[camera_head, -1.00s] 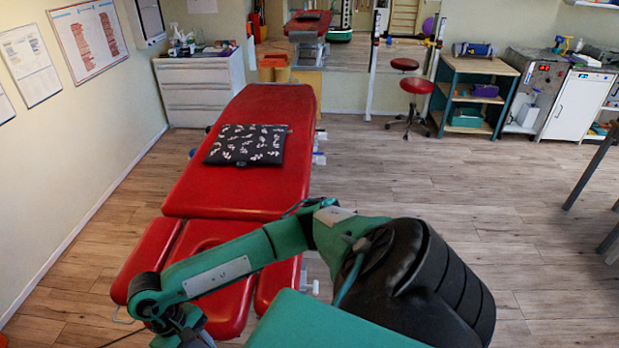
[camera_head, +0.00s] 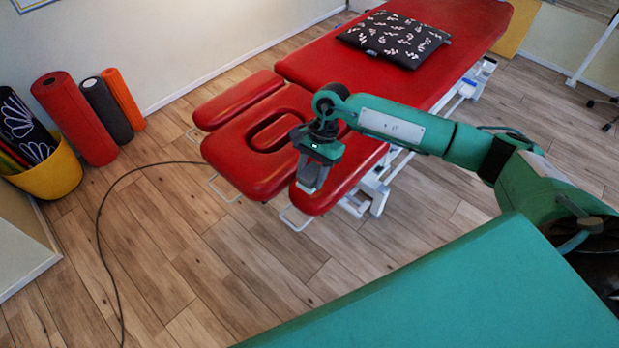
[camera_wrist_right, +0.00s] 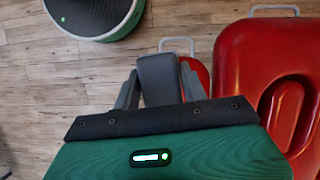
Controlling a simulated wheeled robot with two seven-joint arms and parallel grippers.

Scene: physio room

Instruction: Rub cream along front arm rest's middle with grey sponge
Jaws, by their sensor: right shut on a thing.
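The front arm rest (camera_head: 347,186) is a red padded pad on the near side of the red head rest (camera_head: 228,158) with its oval hole. My right gripper (camera_head: 312,176) hangs over the arm rest's outer end. It is shut on the grey sponge (camera_wrist_right: 160,80), which shows between the two dark fingers (camera_wrist_right: 159,90) in the wrist view. The arm rest (camera_wrist_right: 201,72) shows just behind the sponge there. I cannot tell whether the sponge touches it. No cream can be made out on the red surface. My left gripper is not in view.
The red couch (camera_head: 350,65) carries a black patterned pillow (camera_head: 395,39). A second arm rest (camera_head: 238,98) lies on the far side. Rolled mats (camera_head: 75,118) and a yellow bin (camera_head: 50,172) stand at the left wall. A cable (camera_head: 100,235) runs over the floor.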

